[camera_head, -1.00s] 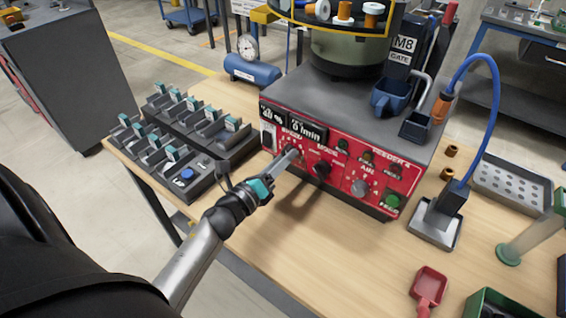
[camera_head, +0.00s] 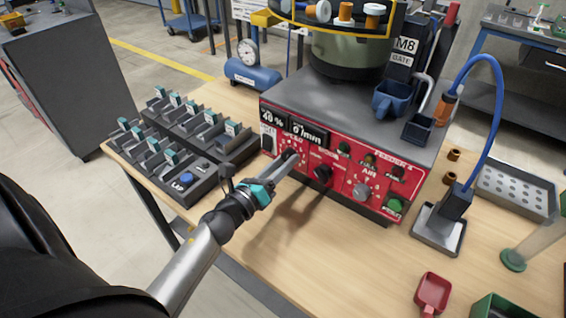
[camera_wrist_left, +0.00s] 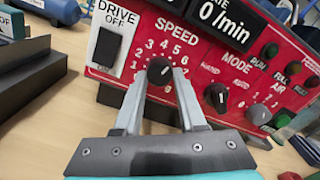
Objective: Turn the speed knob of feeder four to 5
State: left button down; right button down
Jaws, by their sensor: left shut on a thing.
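The red panel (camera_head: 330,180), marked FEEDER 4, fronts the grey feeder box. My left gripper (camera_head: 291,157) reaches the panel with its fingertips at the SPEED dial. In the left wrist view the black speed knob (camera_wrist_left: 159,71) sits between the two fingertips (camera_wrist_left: 160,78), which are shut on it. Its white mark points up and to the right, toward the 4 to 5 side; I cannot tell the exact number. The percent display (camera_head: 273,115) seems to read 40 %, and the rate display (camera_head: 307,132) reads 0 /min. My right gripper is not in view.
The black mode knob (camera_head: 322,173) is close to the right of my fingers. The drive switch (camera_wrist_left: 105,46) is left of the dial. A red scoop (camera_head: 432,292) lies at front right.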

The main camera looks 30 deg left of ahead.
pick_arm(q)
jog(key=c, duration=0.5)
grip_release()
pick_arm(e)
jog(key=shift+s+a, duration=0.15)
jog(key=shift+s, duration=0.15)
pick_arm(q)
jog(key=shift+s, duration=0.1)
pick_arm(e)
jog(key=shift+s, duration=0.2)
pick_arm(q)
jog(key=s, duration=1)
jog(key=s+a, duration=0.1)
jog(key=s, duration=0.4)
jog(key=shift+a+b, duration=0.1)
jog(key=shift+b, duration=0.25)
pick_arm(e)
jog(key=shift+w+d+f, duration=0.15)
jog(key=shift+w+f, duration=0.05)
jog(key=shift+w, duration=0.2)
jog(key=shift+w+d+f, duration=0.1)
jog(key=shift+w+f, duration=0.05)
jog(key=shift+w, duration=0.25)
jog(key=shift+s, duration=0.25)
